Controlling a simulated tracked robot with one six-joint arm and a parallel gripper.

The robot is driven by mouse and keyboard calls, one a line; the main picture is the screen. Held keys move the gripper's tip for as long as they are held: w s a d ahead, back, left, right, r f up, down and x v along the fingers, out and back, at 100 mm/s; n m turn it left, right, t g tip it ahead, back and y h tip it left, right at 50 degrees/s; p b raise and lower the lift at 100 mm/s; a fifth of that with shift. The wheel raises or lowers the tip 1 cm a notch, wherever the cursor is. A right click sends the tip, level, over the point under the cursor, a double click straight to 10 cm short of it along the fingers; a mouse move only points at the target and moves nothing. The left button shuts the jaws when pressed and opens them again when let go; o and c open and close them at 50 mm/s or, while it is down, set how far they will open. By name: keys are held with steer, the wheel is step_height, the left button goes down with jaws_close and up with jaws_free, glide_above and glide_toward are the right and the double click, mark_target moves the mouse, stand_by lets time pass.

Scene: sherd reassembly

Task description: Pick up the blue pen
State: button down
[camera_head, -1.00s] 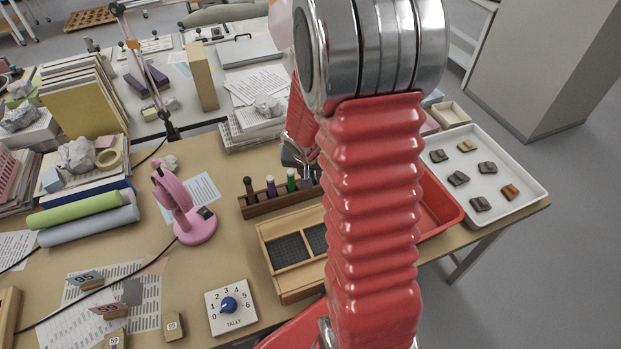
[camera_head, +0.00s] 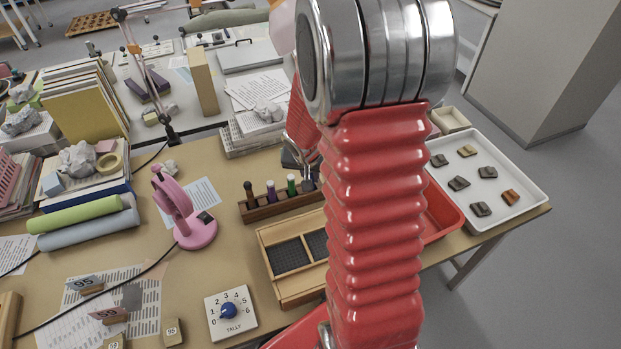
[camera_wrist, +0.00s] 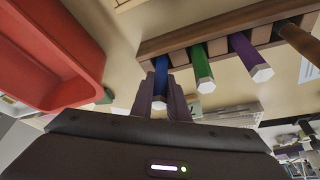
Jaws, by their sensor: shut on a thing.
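The blue pen (camera_wrist: 161,68) stands in a slot of the wooden pen rack (camera_wrist: 215,27), at the rack's left end in the wrist view. My gripper (camera_wrist: 160,97) is shut on the blue pen near its pale end, one finger on each side. The pen's other end is still in the rack. In the head view my gripper (camera_head: 308,178) is at the right end of the rack, and the blue pen is hard to make out there. A green pen (camera_wrist: 202,66) and a purple pen (camera_wrist: 249,56) stand beside it.
A dark pen (camera_head: 250,194) stands at the rack's far end. A red tray (camera_head: 440,205) lies to the right, and a wooden box with dark compartments (camera_head: 265,235) in front. A pink magnifier lamp (camera_head: 190,228) stands to the left.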

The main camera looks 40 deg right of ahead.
step_height(320, 180, up, 9)
steer(key=shift+f, duration=0.1)
stand_by(0.3)
stand_by(0.5)
